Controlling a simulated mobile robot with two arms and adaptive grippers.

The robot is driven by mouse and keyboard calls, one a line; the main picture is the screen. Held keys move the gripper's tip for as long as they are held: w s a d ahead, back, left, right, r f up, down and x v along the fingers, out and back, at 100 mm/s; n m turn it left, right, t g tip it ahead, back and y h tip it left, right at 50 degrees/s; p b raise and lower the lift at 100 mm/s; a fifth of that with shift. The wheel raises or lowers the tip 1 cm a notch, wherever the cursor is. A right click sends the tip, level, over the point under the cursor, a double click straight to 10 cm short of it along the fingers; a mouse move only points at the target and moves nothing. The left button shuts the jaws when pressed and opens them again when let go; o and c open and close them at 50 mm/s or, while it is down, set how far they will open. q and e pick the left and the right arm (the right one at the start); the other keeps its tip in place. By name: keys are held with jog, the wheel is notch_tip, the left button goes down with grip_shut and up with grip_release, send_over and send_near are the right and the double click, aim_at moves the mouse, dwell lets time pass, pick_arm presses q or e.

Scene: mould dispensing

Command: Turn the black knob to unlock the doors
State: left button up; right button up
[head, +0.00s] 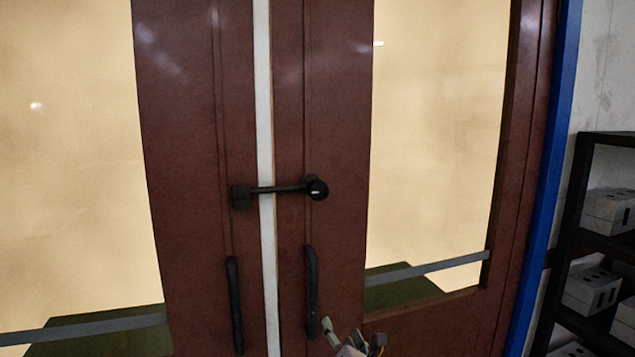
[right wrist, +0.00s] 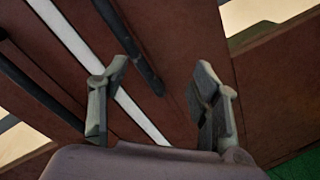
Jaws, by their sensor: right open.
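The black knob (head: 317,189) is at the right end of a black bar that crosses the gap between the two dark red doors, the left door (head: 185,150) and the right door (head: 340,130). The bar's left end sits in a black block (head: 241,196) on the left door. My right gripper (head: 352,335) is at the bottom of the head view, below the knob and right of the right door's handle. In the right wrist view its fingers (right wrist: 160,90) are apart with nothing between them. The knob does not show clearly there. My left gripper is not in view.
Black vertical handles, left (head: 235,305) and right (head: 311,290), stand out from the doors below the bar. A white strip (head: 264,100) runs between the doors. A black shelf (head: 575,220) with grey boxes (head: 608,210) stands at the right, beyond a blue post (head: 545,180).

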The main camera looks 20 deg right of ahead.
notch_tip(320, 180, up, 11)
jog(key=a+n+t, duration=0.1)
jog(key=n+t, duration=0.1)
jog(key=n, duration=0.1)
jog(key=n+t+p, duration=0.1)
jog(key=n+t, duration=0.2)
jog(key=n, duration=0.1)
send_near(320, 193)
jog(key=shift+m, duration=0.3)
jog(key=p+x, duration=0.3)
jog(key=x, duration=0.7)
jog(key=shift+w+p, duration=0.15)
jog(key=shift+p, duration=0.15)
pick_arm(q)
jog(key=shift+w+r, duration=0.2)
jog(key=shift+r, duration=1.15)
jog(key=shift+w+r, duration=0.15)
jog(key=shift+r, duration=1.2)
pick_arm(e)
jog(key=shift+w+r, duration=0.25)
jog(key=shift+w, duration=0.35)
grip_shut()
